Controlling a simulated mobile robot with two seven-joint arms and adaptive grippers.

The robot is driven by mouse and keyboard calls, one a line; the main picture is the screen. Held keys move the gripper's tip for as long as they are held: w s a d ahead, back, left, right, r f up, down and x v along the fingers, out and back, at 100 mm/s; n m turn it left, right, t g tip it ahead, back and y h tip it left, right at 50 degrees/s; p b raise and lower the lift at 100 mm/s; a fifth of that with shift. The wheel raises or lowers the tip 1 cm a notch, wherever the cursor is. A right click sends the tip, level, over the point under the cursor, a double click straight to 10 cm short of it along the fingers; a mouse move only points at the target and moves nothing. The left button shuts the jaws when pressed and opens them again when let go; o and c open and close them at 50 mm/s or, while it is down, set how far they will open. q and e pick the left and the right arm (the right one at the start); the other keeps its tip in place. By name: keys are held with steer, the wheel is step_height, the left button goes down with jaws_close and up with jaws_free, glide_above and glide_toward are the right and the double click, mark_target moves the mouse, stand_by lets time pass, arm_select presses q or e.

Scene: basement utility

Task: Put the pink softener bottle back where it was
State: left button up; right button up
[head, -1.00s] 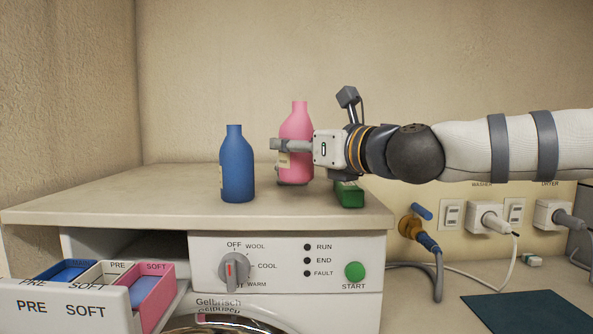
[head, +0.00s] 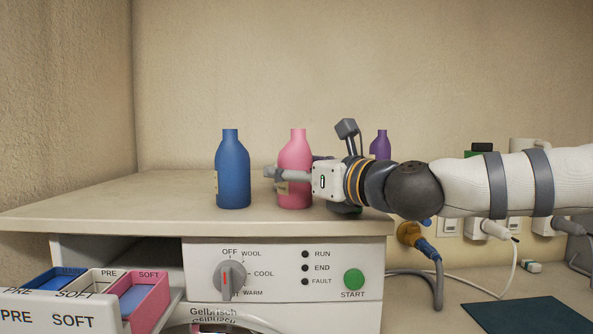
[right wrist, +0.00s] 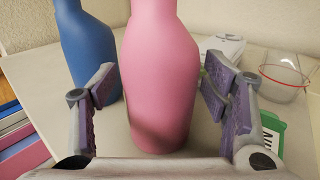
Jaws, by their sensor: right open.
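The pink softener bottle (head: 295,157) stands upright on the washer top, right of the blue bottle (head: 232,170). It also shows close up in the right wrist view (right wrist: 160,85). My right gripper (head: 275,177) is open around its body, coming in from the right. In the right wrist view its fingers (right wrist: 162,78) lie on either side of the bottle, with narrow gaps. The finger hides part of the bottle and its label in the head view. My left gripper is not in view.
A purple bottle (head: 380,144) stands behind my right arm. A green box (right wrist: 268,132) and a clear beaker (right wrist: 284,82) lie right of the bottle. The detergent drawer (head: 60,312) is pulled out at lower left. The washer top (head: 130,200) is clear left of the blue bottle.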

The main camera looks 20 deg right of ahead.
steer(key=shift+r, duration=0.3)
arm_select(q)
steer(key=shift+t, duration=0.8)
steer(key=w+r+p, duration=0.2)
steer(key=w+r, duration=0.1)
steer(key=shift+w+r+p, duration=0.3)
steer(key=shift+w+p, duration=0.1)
arm_select(e)
steer(key=v, duration=1.2)
steer(key=shift+f, duration=0.2)
